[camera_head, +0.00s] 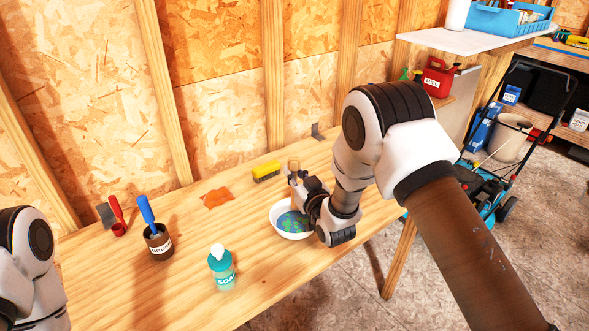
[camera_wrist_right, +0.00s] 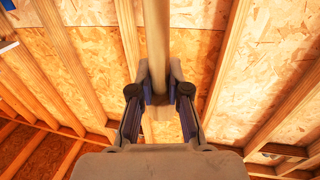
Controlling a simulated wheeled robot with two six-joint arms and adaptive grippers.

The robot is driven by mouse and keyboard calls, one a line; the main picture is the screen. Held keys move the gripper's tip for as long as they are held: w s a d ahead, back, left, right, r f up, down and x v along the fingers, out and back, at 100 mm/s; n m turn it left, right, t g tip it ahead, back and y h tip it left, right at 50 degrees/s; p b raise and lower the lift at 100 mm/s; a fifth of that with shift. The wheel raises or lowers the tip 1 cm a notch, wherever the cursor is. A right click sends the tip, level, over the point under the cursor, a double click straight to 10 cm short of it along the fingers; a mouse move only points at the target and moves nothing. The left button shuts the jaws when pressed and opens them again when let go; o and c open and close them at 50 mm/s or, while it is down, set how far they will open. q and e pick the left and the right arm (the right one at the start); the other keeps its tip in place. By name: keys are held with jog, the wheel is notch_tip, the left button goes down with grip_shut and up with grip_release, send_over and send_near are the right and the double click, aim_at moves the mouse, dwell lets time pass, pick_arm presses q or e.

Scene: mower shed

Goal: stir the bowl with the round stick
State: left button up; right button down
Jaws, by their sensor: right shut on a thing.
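The white bowl (camera_head: 289,235) stands on the wooden workbench with blue-green contents in it. My right gripper (camera_head: 299,186) is above the bowl and shut on the round stick (camera_head: 293,164). The stick's light wooden top shows just above the fingers; its lower end is hidden, so I cannot tell how deep it reaches. In the right wrist view the stick (camera_wrist_right: 157,40) runs between the two closed fingers (camera_wrist_right: 160,92). My left arm shows at the left edge of the head view, but its gripper is out of view.
On the workbench (camera_head: 180,290) are a soap bottle (camera_head: 222,272), a dark pot (camera_head: 159,243) with a blue-handled tool, a red-handled tool (camera_head: 117,213), an orange cloth (camera_head: 216,197) and a yellow brush (camera_head: 266,172). The bench's front left is clear. A mower (camera_head: 485,180) stands right.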

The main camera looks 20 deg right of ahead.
aim_at(295, 208)
jog(key=shift+f, duration=0.65)
jog(key=f, duration=0.1)
jog(key=b, duration=0.1)
jog(key=f+b, duration=0.1)
jog(key=shift+d+f, duration=0.25)
jog(key=shift+f, duration=0.1)
notch_tip(295, 208, down, 2)
jog(key=shift+a+f+b, duration=0.1)
jog(key=shift+a+b, duration=0.05)
jog(key=shift+b, duration=1)
jog(key=shift+f+b, duration=0.85)
jog(key=shift+f, duration=0.3)
